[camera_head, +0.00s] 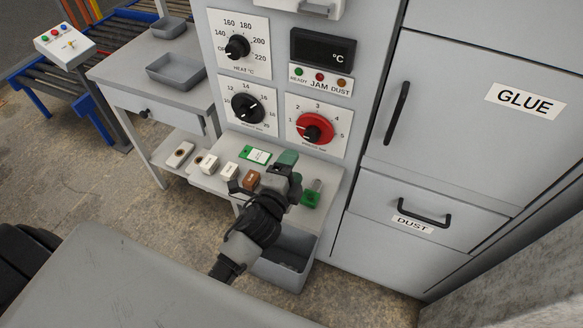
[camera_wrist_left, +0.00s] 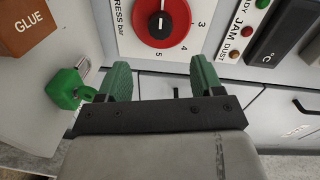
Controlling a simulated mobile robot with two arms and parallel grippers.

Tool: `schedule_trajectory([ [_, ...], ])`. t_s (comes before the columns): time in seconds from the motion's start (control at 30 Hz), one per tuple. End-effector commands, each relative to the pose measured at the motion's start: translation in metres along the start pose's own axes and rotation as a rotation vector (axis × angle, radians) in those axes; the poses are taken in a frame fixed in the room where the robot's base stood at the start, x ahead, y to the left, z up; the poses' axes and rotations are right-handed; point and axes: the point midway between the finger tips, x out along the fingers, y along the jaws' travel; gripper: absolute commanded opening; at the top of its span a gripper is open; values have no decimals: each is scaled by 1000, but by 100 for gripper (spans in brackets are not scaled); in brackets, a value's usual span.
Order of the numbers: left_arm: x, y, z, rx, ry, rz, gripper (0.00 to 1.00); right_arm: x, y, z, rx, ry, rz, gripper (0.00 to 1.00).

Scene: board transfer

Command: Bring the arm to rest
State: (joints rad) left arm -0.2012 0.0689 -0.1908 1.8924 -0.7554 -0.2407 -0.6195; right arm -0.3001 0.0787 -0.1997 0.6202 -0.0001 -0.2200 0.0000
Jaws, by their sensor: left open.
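My left gripper (camera_head: 283,168) reaches over the small shelf at the machine's front in the head view. In the left wrist view its two green fingers (camera_wrist_left: 160,82) stand wide apart with nothing between them. A red dial (camera_wrist_left: 161,18) on the machine panel shows beyond the fingers. A green padlock-like item (camera_wrist_left: 66,88) lies left of the fingers, apart from them as far as I can tell. The right gripper is not in view.
The shelf holds a brown GLUE block (camera_wrist_left: 28,27), pale blocks (camera_head: 208,163) and a green-and-white card (camera_head: 257,155). A grey bin (camera_head: 291,257) hangs below. Cabinet doors with handles (camera_head: 397,113) stand right. A side table (camera_head: 125,78) with trays stands left.

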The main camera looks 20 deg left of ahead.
Motion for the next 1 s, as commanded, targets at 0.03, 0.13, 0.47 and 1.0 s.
schedule_trajectory([
  [0.03, 0, 0, 0, 0, 0, 0, 66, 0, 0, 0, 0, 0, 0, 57],
  [0.13, 0, 0, 0, 0, 0, 0, 66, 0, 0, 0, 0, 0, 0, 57],
  [0.47, -11, 3, 13, -105, -74, 55, 66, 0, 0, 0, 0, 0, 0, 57],
  [1.0, -167, 48, 47, -945, -705, 652, 66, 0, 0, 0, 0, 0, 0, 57],
])
